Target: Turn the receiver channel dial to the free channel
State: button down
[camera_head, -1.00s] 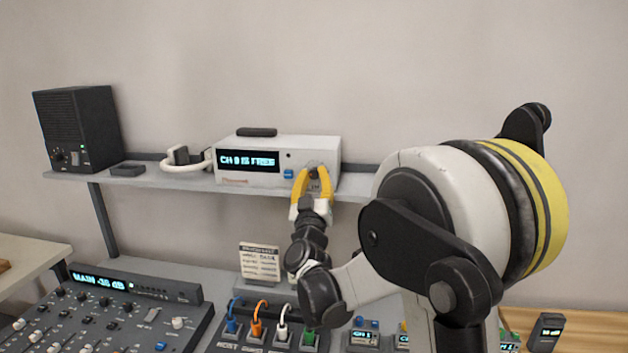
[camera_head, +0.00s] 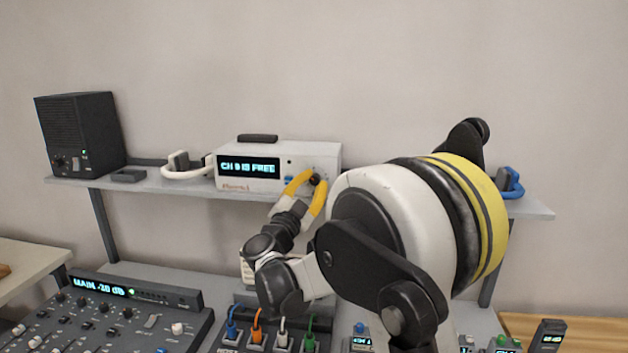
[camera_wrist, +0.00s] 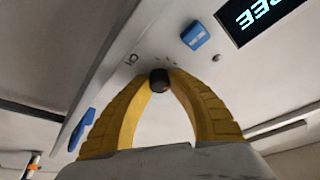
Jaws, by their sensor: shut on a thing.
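The white receiver (camera_head: 252,150) stands on the wall shelf. Its display (camera_head: 248,166) appears to read "CH 9 IS FREE", with the channel digit hard to make out. My gripper (camera_head: 316,180) has its yellow fingers shut on the dark channel dial at the right of the receiver's front. In the wrist view the fingertips meet around the dial (camera_wrist: 159,80), and the front panel looks strongly tilted. Small marks ring the dial, but I cannot read its setting. A blue button (camera_wrist: 195,36) sits between dial and display.
A black speaker (camera_head: 80,135) and white headphones (camera_head: 185,168) are left of the receiver on the shelf. Blue headphones (camera_head: 512,183) are at the shelf's right end. Below are a mixer (camera_head: 105,315) and a patch box with coloured cables (camera_head: 257,328).

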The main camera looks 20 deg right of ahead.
jog(key=m+g+p, duration=0.1)
jog(key=m, duration=0.2)
jog(key=m+g+p, duration=0.1)
jog(key=m+g, duration=0.1)
jog(key=m, duration=0.1)
jog(key=shift+r+m, duration=0.2)
jog(key=shift+m, duration=0.1)
jog(key=m+g+p, duration=0.1)
jog(key=m, duration=0.1)
jog(key=m+y+p, duration=0.1)
jog(key=m, duration=0.2)
jog(key=shift+g+p, duration=0.4)
jog(key=m+y+p, duration=0.2)
jog(key=m, duration=0.3)
jog(key=shift+f+m+y+p, duration=0.1)
jog(key=shift+m+y+p, duration=0.9)
jog(key=shift+m, duration=0.6)
jog(key=c, duration=1.2)
grip_release()
jog(key=shift+d, duration=0.1)
